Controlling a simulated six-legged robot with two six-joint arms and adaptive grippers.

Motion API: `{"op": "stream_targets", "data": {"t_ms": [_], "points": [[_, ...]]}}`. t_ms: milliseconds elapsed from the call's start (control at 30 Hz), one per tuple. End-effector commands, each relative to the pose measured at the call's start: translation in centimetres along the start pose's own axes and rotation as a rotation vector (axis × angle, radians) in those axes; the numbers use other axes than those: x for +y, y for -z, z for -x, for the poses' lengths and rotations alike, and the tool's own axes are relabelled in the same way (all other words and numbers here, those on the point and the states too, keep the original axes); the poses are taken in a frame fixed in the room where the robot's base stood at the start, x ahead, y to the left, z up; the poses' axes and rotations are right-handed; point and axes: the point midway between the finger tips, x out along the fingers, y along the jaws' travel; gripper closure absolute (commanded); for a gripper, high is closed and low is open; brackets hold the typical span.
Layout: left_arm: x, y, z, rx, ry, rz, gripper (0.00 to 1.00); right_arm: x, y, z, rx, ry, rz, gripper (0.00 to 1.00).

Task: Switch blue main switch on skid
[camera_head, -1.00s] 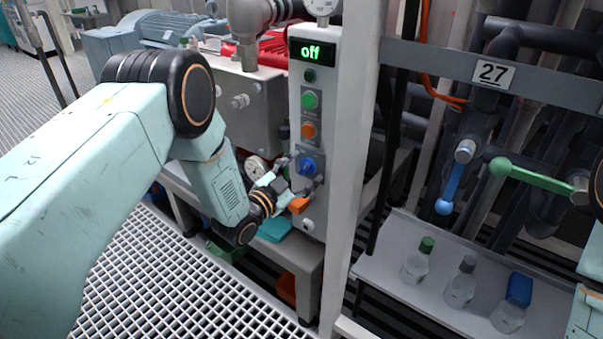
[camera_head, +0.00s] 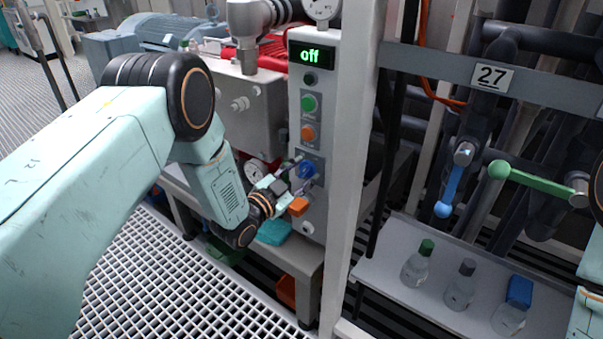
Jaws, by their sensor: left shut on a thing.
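The blue main switch (camera_head: 306,170) is a round knob low on the front of the light grey control panel (camera_head: 318,225). My left gripper (camera_head: 307,171) has its fingers around the knob and is shut on it. The fingers and gripper body hide part of the knob, so its exact turn angle is hard to tell. The panel's display (camera_head: 312,54) reads "off" in green. My right gripper is outside the picture.
Above the switch are a green button (camera_head: 309,103) and an orange button (camera_head: 308,133). A white post (camera_head: 356,130) stands right of the panel. Several bottles stand on a shelf (camera_head: 400,240) at the right, below a blue valve lever (camera_head: 452,185) and a green one (camera_head: 530,178).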

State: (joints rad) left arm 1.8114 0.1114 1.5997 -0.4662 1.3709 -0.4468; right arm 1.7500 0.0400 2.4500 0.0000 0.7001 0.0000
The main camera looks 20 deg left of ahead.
Motion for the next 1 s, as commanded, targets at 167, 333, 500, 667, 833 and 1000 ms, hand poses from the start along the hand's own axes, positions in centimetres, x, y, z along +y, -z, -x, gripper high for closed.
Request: {"op": "stream_targets", "data": {"t_ms": [167, 333, 500, 667, 833, 1000], "points": [[0.0, 0.0, 0.0, 0.0, -0.001, 0.049, 0.89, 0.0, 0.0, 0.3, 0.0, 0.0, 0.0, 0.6], [-0.1, 0.1, 0.0, 0.0, -0.001, 0.153, 0.89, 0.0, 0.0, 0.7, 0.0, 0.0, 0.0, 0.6], [-0.2, 0.0, 0.1, -0.001, -0.001, 0.302, 0.89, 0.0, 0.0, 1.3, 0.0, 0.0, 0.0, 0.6], [-0.3, 0.0, 0.1, -0.001, -0.001, 0.455, 0.89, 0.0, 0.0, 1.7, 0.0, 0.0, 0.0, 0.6], [-0.4, -0.1, 0.1, -0.001, -0.001, 0.614, 0.89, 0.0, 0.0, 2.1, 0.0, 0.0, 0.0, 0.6], [-0.5, -0.2, 0.1, -0.002, 0.0, 0.761, 0.89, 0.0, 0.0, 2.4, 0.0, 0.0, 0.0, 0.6]]}}
